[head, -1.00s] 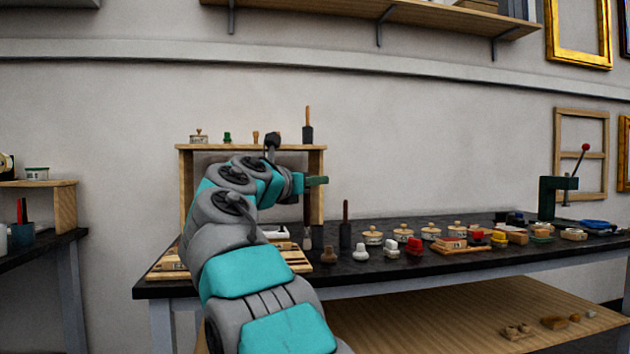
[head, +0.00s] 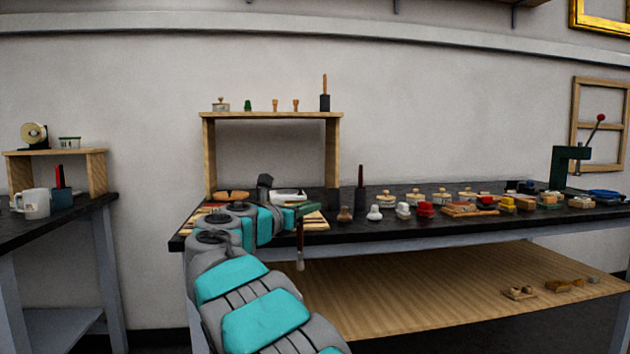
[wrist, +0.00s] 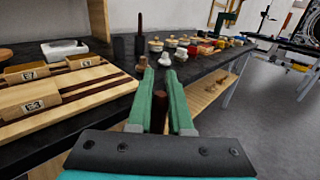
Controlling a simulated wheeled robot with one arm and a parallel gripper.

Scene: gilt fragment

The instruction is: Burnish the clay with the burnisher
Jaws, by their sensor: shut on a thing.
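My gripper (head: 304,208) is shut on a slim tool with a dark brown handle (head: 300,232) and a pale end hanging down, probably the burnisher. It hangs in front of the bench's front edge. In the wrist view the dark handle (wrist: 158,112) stands between the green fingers (wrist: 160,98). Wooden boards (wrist: 88,98) with dark strips and small labelled blocks (wrist: 42,103) lie on the bench to the left of the fingers. Which piece bears the clay I cannot tell. My arm hides part of the boards in the head view.
A wooden shelf stand (head: 272,115) rises behind the boards. A dark holder with a dark stick (head: 361,190), small knobs, lidded jars (head: 387,199) and coloured blocks fill the bench to the right. A white tray (wrist: 64,48) lies behind the boards. Open floor shows in front.

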